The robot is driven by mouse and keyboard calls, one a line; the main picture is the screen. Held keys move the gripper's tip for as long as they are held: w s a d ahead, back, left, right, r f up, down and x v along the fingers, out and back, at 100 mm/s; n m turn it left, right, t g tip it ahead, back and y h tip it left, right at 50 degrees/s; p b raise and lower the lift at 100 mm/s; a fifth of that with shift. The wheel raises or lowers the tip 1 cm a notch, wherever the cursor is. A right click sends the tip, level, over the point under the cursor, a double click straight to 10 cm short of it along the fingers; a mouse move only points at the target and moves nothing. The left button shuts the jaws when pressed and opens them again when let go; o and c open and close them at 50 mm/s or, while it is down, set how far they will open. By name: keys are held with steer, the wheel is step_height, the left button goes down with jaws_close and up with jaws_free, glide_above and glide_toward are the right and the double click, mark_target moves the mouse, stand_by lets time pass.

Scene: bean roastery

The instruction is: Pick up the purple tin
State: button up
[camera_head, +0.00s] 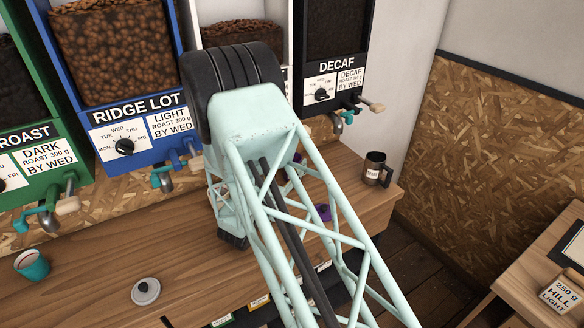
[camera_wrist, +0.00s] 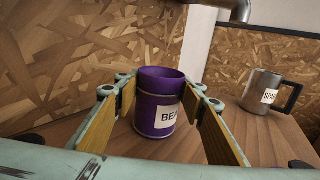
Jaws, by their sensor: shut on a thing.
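The purple tin (camera_wrist: 152,112) is upright and open-topped, with a white label partly reading "BEA", in the middle of the wrist view. My gripper (camera_wrist: 162,100) has its two wood-padded fingers on either side of the tin and is shut on it. The tin's base is at or close to the wooden counter; I cannot tell whether there is a gap.
A dark metal mug (camera_head: 375,169) stands near the counter's right end; it also shows in the wrist view (camera_wrist: 262,92). Bean dispensers with taps line the back, including blue RIDGE LOT (camera_head: 138,110). A teal cup (camera_head: 32,265) and grey lid (camera_head: 146,291) are at left.

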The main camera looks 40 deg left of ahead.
steer(key=shift+r, duration=0.2)
steer(key=shift+r, duration=0.75)
steer(key=r+p+v, duration=0.1)
steer(key=r+v, duration=0.2)
steer(key=v, duration=1.3)
steer(key=shift+a+p, duration=0.3)
steer(key=shift+a, duration=0.1)
